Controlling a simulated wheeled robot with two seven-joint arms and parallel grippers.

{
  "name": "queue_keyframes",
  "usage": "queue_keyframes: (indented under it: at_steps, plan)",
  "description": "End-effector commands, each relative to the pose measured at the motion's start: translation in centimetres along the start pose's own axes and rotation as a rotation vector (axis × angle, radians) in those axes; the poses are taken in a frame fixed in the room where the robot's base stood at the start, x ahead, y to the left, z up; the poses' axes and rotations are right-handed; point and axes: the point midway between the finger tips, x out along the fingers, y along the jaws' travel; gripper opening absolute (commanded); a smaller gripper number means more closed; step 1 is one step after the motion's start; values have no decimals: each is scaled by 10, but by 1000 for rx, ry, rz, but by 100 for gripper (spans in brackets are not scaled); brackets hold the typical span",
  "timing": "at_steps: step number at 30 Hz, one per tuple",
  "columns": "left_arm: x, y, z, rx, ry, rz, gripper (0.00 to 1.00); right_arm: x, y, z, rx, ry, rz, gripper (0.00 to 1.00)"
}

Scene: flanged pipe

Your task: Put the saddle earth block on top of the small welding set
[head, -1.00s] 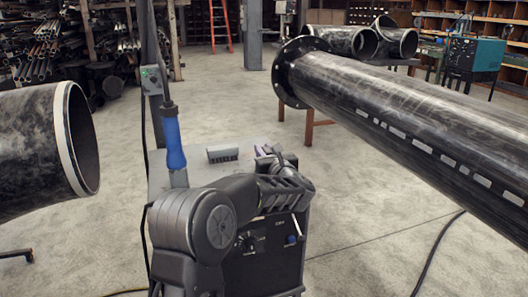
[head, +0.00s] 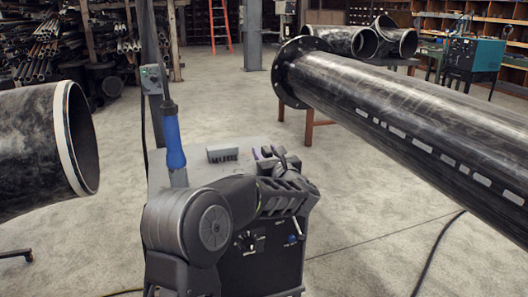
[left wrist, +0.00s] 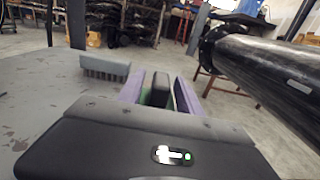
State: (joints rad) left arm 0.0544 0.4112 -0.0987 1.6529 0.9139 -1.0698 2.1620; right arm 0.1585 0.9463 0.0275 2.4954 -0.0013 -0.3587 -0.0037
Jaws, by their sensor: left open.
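My left gripper (head: 262,153) reaches over the grey top of the black welding set with knobs (head: 262,255), near its right end. In the left wrist view its two purple fingers (left wrist: 160,94) stand apart, open. A small dark upright piece (left wrist: 160,88) shows between or just beyond the fingers. It may be the saddle earth block; its lower part is hidden, and I cannot tell whether the fingers touch it. The welding set's scuffed grey top (head: 208,174) also shows in the left wrist view (left wrist: 45,100). My right gripper is not in view.
A grey brush (head: 222,154) lies on the grey top, left of my gripper. A blue-handled tool (head: 173,140) stands at its left edge. A flanged pipe (head: 400,115) runs along the right; another large pipe (head: 35,150) is left. A teal machine (head: 473,57) stands far back right.

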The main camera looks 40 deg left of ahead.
Motion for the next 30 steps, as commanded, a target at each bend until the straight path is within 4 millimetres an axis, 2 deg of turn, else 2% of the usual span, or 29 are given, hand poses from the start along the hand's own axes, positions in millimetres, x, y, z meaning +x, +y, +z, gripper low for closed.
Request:
queue_keyframes:
  at_steps: [9,15,19,30]
  plan:
    - [-64,0,-1,-1,0,-3,42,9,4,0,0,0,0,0]
    - [-93,0,-1,0,0,-1,42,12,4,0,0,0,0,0]
    - [-99,0,0,0,0,1,42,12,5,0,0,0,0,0]
    - [-99,0,0,1,0,0,42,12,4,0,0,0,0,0]
